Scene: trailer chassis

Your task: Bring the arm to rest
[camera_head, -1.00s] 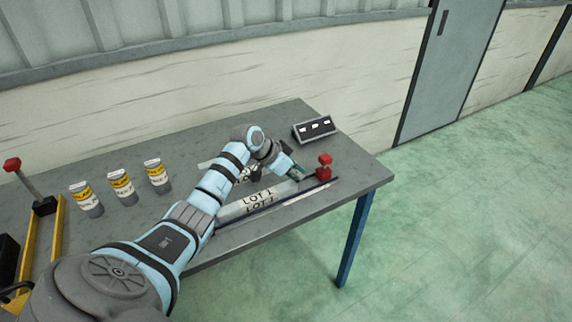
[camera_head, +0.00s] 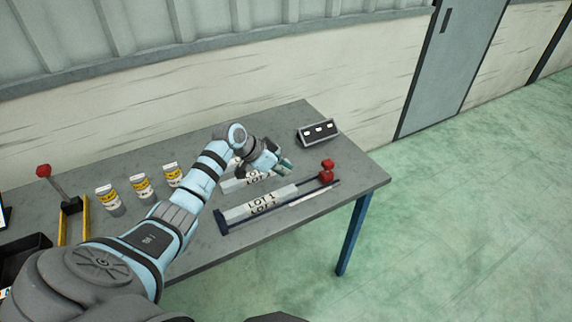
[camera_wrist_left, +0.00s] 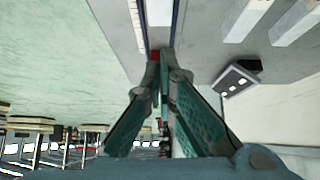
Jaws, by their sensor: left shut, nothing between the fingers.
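My left arm reaches in from the lower left over the grey table (camera_head: 330,215). My left gripper (camera_head: 288,166) has green fingers, shut with nothing between them. It hangs above the table, left of and apart from a red knob (camera_head: 327,165) in this view. In the left wrist view the shut fingers (camera_wrist_left: 163,68) point toward the blue-edged rail, with a bit of red (camera_wrist_left: 154,55) by their tips. My right gripper is not in view.
A long rail with a "LOT 1" block (camera_head: 262,203) lies near the front edge; another labelled block (camera_head: 240,181) lies behind, partly hidden by my arm. A black panel (camera_head: 317,131) stands at the back. Several yellow-labelled containers (camera_head: 140,187) and another red-knobbed lever (camera_head: 46,172) are left.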

